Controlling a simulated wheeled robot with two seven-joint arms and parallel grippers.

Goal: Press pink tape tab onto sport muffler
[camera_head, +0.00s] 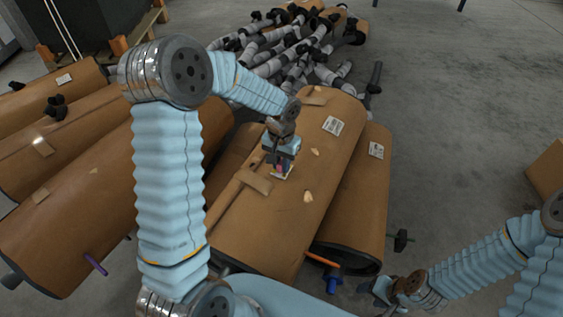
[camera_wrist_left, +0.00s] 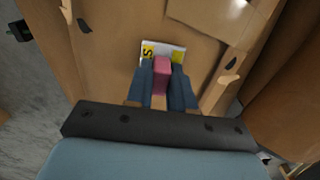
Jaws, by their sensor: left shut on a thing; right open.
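The pink tape tab (camera_wrist_left: 161,70) is between the fingertips of my left gripper (camera_wrist_left: 161,84) in the left wrist view. My left gripper (camera_head: 280,161) is shut on it over the brown-wrapped muffler (camera_head: 262,225) in the middle of the head view. A white and yellow label (camera_wrist_left: 147,50) with a letter that looks like S lies on that muffler, right beyond the tab. I cannot tell whether the tab touches the surface. My right gripper (camera_head: 384,291) is open and empty, low on the right, beside the mufflers.
Another wrapped muffler (camera_head: 362,195) lies close on the right, and several more (camera_head: 75,225) lie on the left. A pile of grey and black pipes (camera_head: 295,50) is at the back. The concrete floor (camera_head: 460,110) on the right is mostly clear.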

